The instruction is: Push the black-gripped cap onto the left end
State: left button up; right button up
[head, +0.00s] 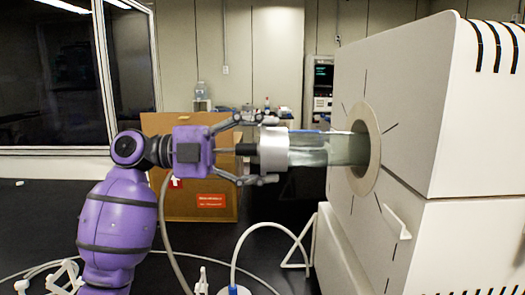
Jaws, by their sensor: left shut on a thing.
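My purple left gripper (265,149) holds the cap from the left, one finger above and one below. A clear glass tube (318,148) juts out leftward from the round beige collar (364,150) of the white freeze dryer (395,110). The cap's right edge lines up with the tube's left end and appears to meet it. How far the cap sits over the tube cannot be told. My right gripper is not in view.
A brown cardboard box (205,207) stands behind my left gripper on the dark bench (190,265). Pale hoses (235,250) and small white fittings (202,280) lie in front. A white lever (396,222) sticks out of the dryer below the collar.

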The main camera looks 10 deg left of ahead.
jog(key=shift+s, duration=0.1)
pick_arm(q)
jog(key=shift+d, duration=0.15)
jog(key=shift+w+d, duration=0.1)
jog(key=shift+d, duration=0.25)
jog(key=shift+w+d, duration=0.1)
jog(key=shift+d, duration=0.4)
jog(key=shift+w+d, duration=0.1)
jog(key=shift+d, duration=0.25)
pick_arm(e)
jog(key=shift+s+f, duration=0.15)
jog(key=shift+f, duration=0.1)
pick_arm(q)
jog(key=o, duration=1.4)
jog(key=shift+d, duration=0.1)
jog(key=shift+o, duration=0.5)
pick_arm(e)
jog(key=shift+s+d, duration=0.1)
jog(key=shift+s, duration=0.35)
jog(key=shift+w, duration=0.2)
